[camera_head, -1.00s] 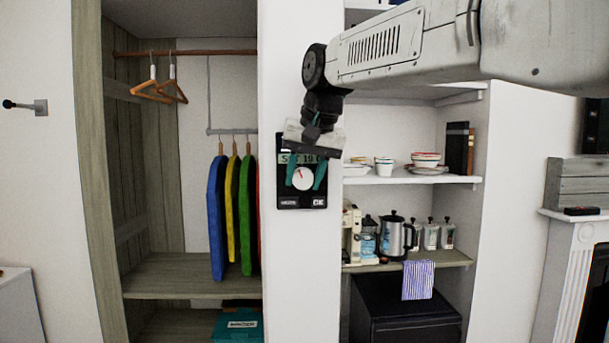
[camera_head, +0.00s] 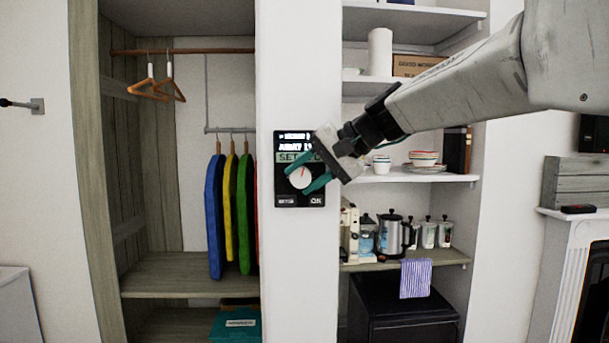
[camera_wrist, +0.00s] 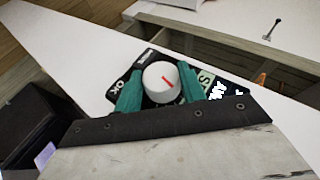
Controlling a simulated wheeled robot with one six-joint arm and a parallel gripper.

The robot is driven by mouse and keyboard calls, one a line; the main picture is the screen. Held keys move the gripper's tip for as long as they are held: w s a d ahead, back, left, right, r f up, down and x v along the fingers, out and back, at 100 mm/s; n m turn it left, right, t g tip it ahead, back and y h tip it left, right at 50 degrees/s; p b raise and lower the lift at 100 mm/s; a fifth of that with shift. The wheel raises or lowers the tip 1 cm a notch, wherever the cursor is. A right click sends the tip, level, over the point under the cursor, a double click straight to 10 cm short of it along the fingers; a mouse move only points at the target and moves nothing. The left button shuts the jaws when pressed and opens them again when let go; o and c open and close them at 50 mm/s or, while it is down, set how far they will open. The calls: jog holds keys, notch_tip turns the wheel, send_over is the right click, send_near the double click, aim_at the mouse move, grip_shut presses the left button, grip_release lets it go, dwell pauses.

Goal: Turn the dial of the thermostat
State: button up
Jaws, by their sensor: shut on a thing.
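The thermostat is a black panel (camera_head: 284,145) on the white wall pillar, with a lit display and buttons along its bottom edge. Its dial (camera_head: 301,176) is a round white knob with a red pointer mark. My gripper (camera_head: 303,174) comes from the right, tilted, with its teal fingers on either side of the dial. In the wrist view the dial (camera_wrist: 161,83) sits between the two fingertips, which are shut on it. The wrist view also shows part of the thermostat panel (camera_wrist: 118,88); the fingers and gripper body hide the rest.
Left of the pillar is an open closet with hangers (camera_head: 160,86) and several coloured boards (camera_head: 215,215). To the right, shelves (camera_head: 425,178) hold bowls, a kettle (camera_head: 391,236) and jars. My arm passes in front of the shelves.

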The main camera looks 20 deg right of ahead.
jog(key=shift+t+y, duration=0.4)
jog(key=shift+y, duration=0.1)
dwell(0.3)
jog(key=o, duration=1)
jog(key=v, duration=0.8)
jog(key=shift+f, duration=0.2)
